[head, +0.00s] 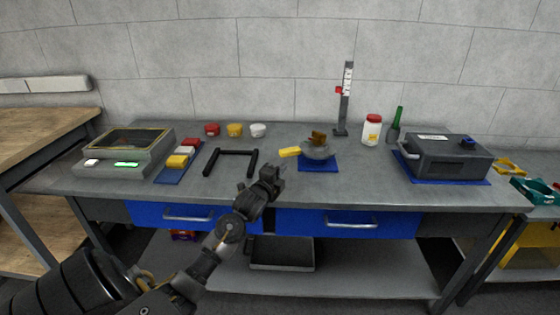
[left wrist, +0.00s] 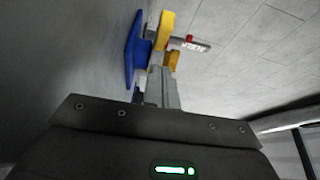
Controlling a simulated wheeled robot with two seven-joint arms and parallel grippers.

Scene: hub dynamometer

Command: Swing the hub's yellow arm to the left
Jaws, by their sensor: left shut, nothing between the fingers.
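The hub (head: 318,152) is a grey round body on a blue base plate (head: 320,166) at the middle of the bench. Its yellow arm (head: 289,152) sticks out to the left, and a brownish-yellow block (head: 318,137) sits on top. My left gripper (head: 281,171) is shut and empty, in front of the hub and a little to its left, below the yellow arm in the picture. In the left wrist view the shut fingers (left wrist: 162,88) point at the yellow arm (left wrist: 166,29) and blue base (left wrist: 134,47); I cannot tell whether they touch. My right gripper is not in view.
A gauge post (head: 345,105) stands behind the hub. A dark grey box (head: 445,157) stands at the right. The bench in front of the hub is clear.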

